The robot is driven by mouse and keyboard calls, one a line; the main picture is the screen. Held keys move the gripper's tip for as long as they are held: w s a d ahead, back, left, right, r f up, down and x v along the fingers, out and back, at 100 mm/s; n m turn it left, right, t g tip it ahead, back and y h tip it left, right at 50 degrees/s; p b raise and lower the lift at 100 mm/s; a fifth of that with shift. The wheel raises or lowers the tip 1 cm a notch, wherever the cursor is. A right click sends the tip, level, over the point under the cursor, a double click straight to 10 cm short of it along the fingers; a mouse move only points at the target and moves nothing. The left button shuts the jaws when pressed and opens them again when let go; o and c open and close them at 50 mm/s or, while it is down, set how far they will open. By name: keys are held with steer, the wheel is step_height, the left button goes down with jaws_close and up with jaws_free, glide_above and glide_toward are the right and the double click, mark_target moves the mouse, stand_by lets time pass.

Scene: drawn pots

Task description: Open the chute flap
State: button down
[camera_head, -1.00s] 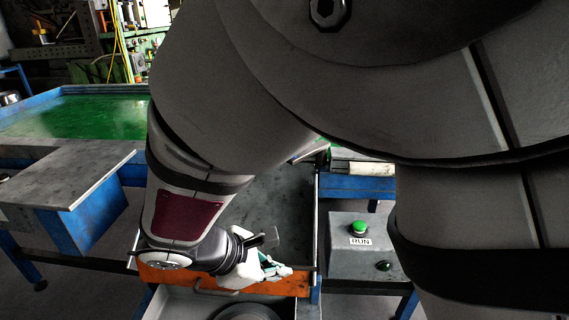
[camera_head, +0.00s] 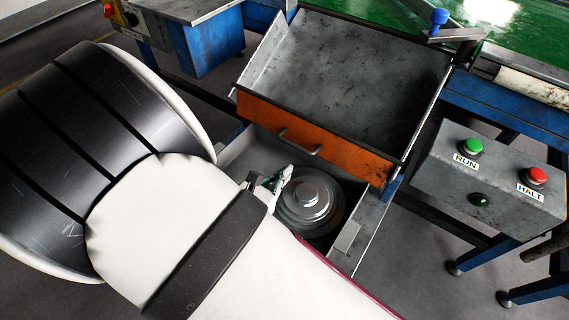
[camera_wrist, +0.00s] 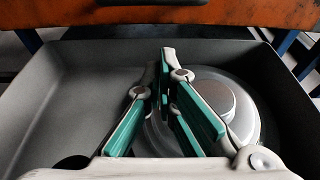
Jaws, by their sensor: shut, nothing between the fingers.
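The chute flap (camera_head: 330,147) is an orange panel across the low front end of a grey metal chute (camera_head: 345,70). It stands shut, with a bar handle (camera_head: 299,143) on its face. In the wrist view the flap (camera_wrist: 235,13) crosses the top edge. My gripper (camera_head: 283,177) is below and in front of the flap, over the grey tray, near the handle but apart from it. In the wrist view my gripper (camera_wrist: 166,58) has its teal-padded fingers closed together, with nothing between them. My arm hides part of the tray.
A round metal pot with a lid (camera_head: 318,197) sits in the grey tray (camera_head: 372,222) below the flap, close to my gripper. A control box (camera_head: 485,185) with green RUN and red HALT buttons stands at the right. A green conveyor (camera_head: 500,40) lies behind.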

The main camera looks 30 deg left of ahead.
mark_target(294, 176)
steer(key=x, duration=0.5)
steer(key=shift+w+d+f+b, duration=0.15)
steer(key=shift+w+b, duration=0.1)
steer(key=shift+b, duration=0.15)
steer(key=shift+r, duration=0.3)
steer(key=shift+s+r, duration=0.25)
steer(key=shift+r, duration=0.55)
steer(key=shift+s+r, duration=0.3)
steer(key=shift+r, duration=0.45)
steer(key=shift+s+r+g+p, duration=0.25)
steer(key=shift+g+p, duration=0.15)
steer(key=shift+p, duration=0.25)
steer(key=shift+s+r, duration=0.1)
steer(key=shift+r, duration=0.1)
